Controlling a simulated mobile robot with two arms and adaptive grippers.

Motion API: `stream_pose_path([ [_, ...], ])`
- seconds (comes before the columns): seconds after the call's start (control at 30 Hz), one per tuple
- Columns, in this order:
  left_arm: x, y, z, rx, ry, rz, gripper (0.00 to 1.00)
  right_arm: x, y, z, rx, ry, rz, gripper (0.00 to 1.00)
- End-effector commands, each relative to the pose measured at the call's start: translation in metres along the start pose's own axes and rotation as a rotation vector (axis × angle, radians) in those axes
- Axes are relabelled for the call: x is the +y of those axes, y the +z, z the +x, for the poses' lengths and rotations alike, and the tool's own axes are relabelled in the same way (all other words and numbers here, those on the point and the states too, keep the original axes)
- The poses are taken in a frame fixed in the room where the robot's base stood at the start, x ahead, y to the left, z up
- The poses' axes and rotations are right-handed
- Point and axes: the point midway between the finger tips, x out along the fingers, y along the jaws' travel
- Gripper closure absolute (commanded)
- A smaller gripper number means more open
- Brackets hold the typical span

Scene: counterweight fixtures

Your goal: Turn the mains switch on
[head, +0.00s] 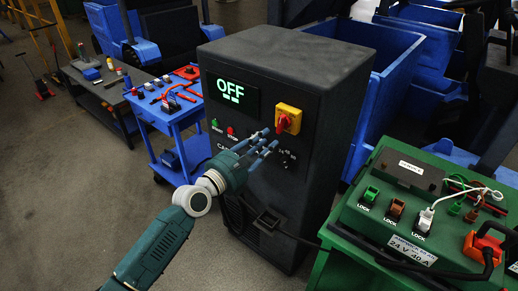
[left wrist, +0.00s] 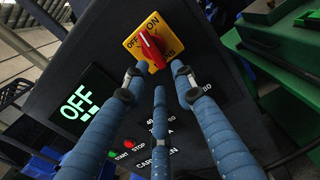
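The mains switch is a red rotary handle (head: 282,123) on a yellow square plate (head: 292,110), on the front of a dark grey cabinet (head: 300,60). In the left wrist view the red handle (left wrist: 150,48) sits on the yellow plate (left wrist: 172,28), which bears the words OFF and ON. The cabinet's display (head: 230,90) reads OFF in green. My left gripper (head: 268,143) is open and empty, its blue-grey fingers spread just below and left of the switch. In the left wrist view its fingertips (left wrist: 158,78) are short of the handle, apparently not touching it. My right gripper is not in view.
Green START (head: 215,124) and red STOP (head: 230,132) buttons sit left of the switch. A green bench (head: 345,225) with connectors and cables stands close at the right. A blue tool cart (head: 175,120) stands at the left. Floor is clear at the lower left.

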Motion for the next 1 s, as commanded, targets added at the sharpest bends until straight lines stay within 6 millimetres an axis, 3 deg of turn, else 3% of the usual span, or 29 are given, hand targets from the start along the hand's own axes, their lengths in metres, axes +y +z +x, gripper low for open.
stream_pose_path([
  [0.3, -0.001, -0.002, 0.044, -0.001, 0.001, 0.000, 0.73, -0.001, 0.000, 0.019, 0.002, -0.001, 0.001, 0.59],
  [0.5, -0.001, -0.002, 0.062, 0.001, 0.000, 0.001, 0.73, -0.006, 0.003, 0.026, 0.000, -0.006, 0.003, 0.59],
  [0.93, -0.003, 0.001, 0.069, -0.001, -0.004, 0.002, 0.73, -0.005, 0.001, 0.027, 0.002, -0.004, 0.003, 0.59],
  [1.0, -0.003, 0.001, 0.069, -0.001, -0.004, 0.002, 0.87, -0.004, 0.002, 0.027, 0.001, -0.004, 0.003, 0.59],
])
